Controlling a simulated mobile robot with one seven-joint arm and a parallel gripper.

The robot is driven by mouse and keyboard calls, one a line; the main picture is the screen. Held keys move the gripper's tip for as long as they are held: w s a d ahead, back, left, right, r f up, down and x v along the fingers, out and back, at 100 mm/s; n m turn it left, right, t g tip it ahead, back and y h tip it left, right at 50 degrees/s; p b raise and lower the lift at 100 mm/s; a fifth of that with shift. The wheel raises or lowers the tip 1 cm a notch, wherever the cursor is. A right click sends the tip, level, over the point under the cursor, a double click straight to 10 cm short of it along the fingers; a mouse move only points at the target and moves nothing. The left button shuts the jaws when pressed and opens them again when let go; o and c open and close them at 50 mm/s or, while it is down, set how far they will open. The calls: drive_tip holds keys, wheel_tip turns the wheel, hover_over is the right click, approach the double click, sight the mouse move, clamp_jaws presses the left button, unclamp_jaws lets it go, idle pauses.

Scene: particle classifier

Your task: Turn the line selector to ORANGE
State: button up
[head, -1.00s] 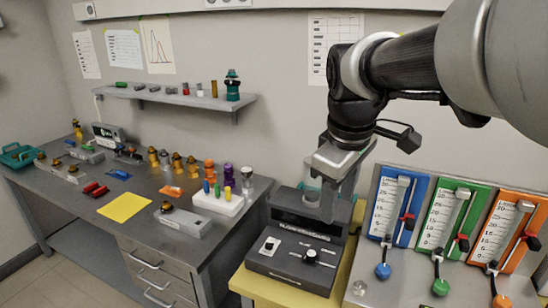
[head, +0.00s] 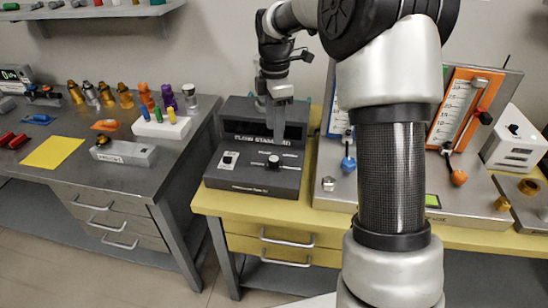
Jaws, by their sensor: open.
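The dark grey device (head: 255,180) stands on the yellow bench top, with lettering on its upper face. A round black knob with a light mark (head: 273,161) sits on its sloped front panel; I take it to be the line selector. The small labels around it are too blurred to read, so I cannot tell its setting. My gripper (head: 277,132) points down in front of the device's upper face, just above the knob and apparently apart from it. It is open and holds nothing visible. Its fingers hide part of the lettering.
A small white switch plate (head: 228,159) is left of the knob. To the right, a flow-meter panel (head: 330,190) with an orange gauge (head: 464,108) is partly hidden by my arm. The grey bench (head: 110,170) at left holds bottles and a yellow sheet (head: 53,151).

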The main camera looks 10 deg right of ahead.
sight(274, 159)
wheel_tip(274, 159, down, 11)
drive_tip(key=shift+r+b, duration=0.2)
drive_tip(key=shift+b, duration=0.75)
drive_tip(key=c, duration=1.1)
drive_tip(key=shift+o, duration=0.2)
